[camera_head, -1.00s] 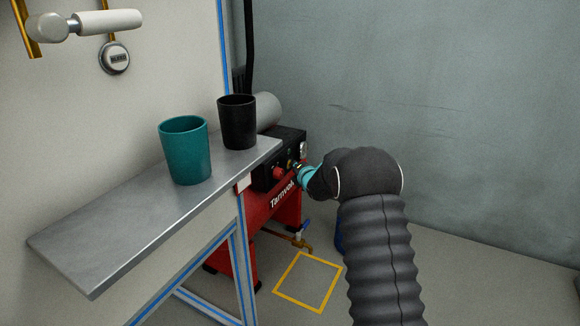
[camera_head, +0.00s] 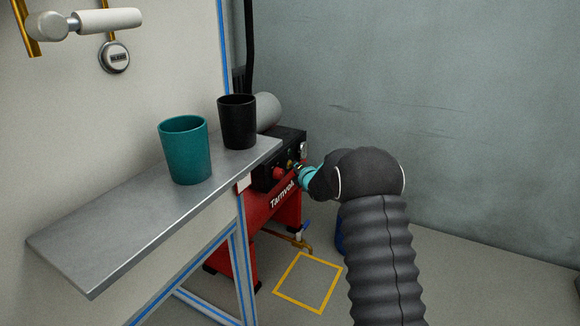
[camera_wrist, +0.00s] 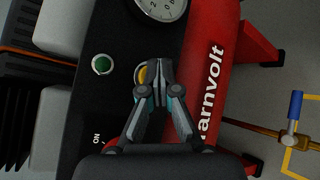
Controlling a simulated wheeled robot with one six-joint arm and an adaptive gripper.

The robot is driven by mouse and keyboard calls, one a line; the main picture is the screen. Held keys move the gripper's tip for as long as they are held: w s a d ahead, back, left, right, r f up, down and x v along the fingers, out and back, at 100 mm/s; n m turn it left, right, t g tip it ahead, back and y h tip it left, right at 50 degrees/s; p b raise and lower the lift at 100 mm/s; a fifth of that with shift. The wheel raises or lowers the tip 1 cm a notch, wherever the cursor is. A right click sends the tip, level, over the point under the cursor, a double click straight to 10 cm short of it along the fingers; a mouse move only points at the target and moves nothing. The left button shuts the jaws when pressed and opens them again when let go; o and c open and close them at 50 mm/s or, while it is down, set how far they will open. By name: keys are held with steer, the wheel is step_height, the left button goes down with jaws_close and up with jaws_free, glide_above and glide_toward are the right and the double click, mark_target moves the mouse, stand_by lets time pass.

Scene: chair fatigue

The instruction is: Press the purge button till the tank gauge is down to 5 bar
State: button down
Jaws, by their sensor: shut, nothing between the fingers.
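The red compressor (camera_head: 288,208) lettered "Tarnvolt" has a black control panel (camera_wrist: 75,120). A yellow button (camera_wrist: 140,74) on the panel is partly hidden by my fingertips; no purge label is readable. My gripper (camera_wrist: 153,72) is shut and empty, its tips over or against the yellow button; contact is not clear. In the head view my gripper (camera_head: 299,168) is at the panel's right part. A white-faced gauge (camera_wrist: 160,6) is cut off by the top edge of the wrist view, and its reading cannot be told. In the head view the gauge (camera_head: 303,150) is tiny.
A green button (camera_wrist: 102,64) sits beside the yellow one, and a red knob (camera_head: 278,174) is on the panel. A metal shelf (camera_head: 110,240) holds a teal cup (camera_head: 186,150) and a black cup (camera_head: 237,122). A blue-handled valve (camera_wrist: 295,105) is below the tank.

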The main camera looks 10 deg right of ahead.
steer(key=shift+s+d+b, duration=0.35)
steer(key=shift+d, duration=0.25)
steer(key=shift+s+d+b, duration=0.4)
steer(key=shift+s+d, duration=0.3)
steer(key=shift+d, duration=0.35)
steer(key=shift+s+d+b, duration=0.4)
steer(key=shift+s+d, duration=0.3)
steer(key=shift+d, duration=0.3)
